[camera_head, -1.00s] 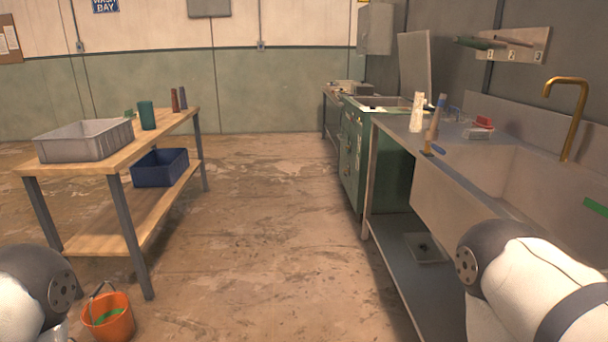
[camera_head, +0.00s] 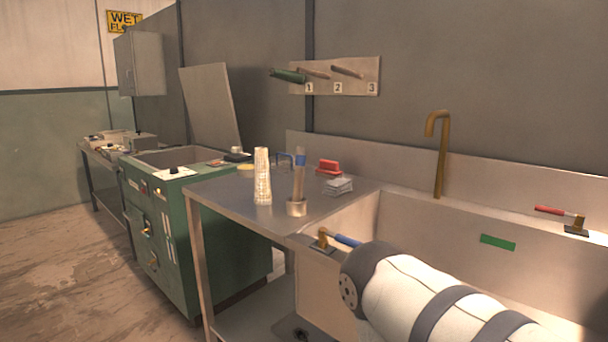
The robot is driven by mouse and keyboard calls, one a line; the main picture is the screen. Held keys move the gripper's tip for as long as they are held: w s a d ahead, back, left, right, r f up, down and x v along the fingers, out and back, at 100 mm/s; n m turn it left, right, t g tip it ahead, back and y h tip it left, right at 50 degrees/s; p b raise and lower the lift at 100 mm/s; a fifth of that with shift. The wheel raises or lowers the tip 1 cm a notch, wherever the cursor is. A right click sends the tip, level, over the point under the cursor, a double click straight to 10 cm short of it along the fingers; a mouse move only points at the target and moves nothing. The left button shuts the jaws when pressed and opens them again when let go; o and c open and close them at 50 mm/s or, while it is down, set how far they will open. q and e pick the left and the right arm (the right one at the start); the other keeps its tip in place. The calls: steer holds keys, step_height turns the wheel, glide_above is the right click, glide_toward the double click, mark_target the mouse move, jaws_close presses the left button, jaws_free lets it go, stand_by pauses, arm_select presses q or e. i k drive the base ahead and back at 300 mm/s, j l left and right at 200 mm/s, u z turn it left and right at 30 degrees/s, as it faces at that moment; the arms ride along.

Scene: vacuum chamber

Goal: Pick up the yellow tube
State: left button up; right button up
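A pale, cream-yellow upright tube (camera_head: 262,176) stands on the steel counter left of the sink. It is the nearest match to a yellow tube that I see. Just right of it stands a grey-brown cylinder with a blue band (camera_head: 299,182). A small gap separates the two at their bases. One of my arms shows at the lower right, in front of the sink, but its gripper is out of view. My other gripper is not in view either.
The steel counter (camera_head: 228,190) also holds a red block (camera_head: 328,167) and a grey stack (camera_head: 338,186). A sink basin (camera_head: 420,222) with a brass faucet (camera_head: 441,150) is at right. A green cabinet machine (camera_head: 165,225) stands left. Open floor (camera_head: 60,270) lies farther left.

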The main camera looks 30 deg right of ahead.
mark_target(262, 185)
steer(key=i+j+z, duration=0.3)
steer(key=z, duration=0.2)
steer(key=i+j+z, duration=0.3)
steer(key=z, duration=0.15)
steer(key=i+j+z, duration=0.2)
steer(key=j+z, duration=0.3)
steer(key=j, duration=0.05)
